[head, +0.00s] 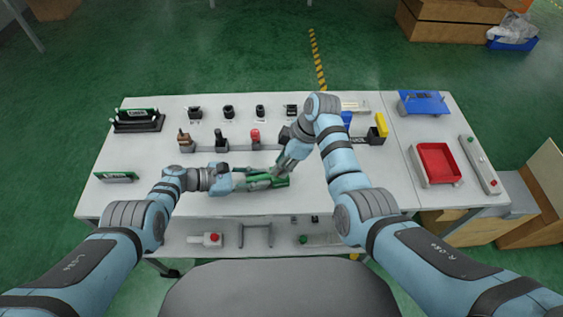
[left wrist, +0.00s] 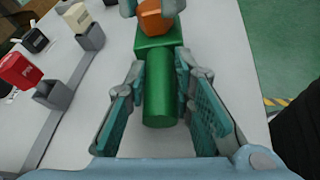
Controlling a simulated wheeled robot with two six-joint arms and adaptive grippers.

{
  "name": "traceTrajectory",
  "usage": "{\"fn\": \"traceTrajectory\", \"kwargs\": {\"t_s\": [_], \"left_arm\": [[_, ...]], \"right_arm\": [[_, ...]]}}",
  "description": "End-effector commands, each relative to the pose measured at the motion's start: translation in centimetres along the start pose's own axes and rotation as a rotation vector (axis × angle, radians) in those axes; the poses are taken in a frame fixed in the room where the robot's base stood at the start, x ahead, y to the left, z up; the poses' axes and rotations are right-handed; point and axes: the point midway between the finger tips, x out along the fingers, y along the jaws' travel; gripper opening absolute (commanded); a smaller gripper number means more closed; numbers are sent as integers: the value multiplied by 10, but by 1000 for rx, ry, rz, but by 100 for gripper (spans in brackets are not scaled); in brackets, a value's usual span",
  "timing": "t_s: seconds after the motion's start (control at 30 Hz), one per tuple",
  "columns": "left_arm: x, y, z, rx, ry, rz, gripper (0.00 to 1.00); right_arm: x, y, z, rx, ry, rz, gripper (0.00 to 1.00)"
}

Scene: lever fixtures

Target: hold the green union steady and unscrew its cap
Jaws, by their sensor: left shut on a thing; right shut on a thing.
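The green union (head: 280,182) lies level, just above or on the white table near its middle. In the left wrist view it shows as a green cylinder with a wider block (left wrist: 158,55) at its far end. My left gripper (head: 258,183) comes in from the left and is shut on the union's body, one finger on each side. The orange cap (left wrist: 152,20) sits at the far end of the block. My right gripper (head: 279,172) reaches down from above right, and its fingers stand on both sides of the cap, shut on it. The cap is hidden in the head view.
Behind the union stands a row of fixtures, among them a red one (head: 255,135). A red tray (head: 437,164) and a grey bar (head: 479,165) lie at the right. A green-fronted sign (head: 116,177) stands at the left. The table's front centre is clear.

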Motion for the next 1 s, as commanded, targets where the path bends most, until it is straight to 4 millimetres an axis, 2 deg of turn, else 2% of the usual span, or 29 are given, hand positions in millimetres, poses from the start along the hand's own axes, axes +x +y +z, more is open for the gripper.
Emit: {"fn": "traceTrajectory", "kwargs": {"t_s": [1.0], "left_arm": [[0, 0, 0, 0, 1, 0, 0]], "right_arm": [[-23, 0, -10, 2, 0, 2, 0]]}}
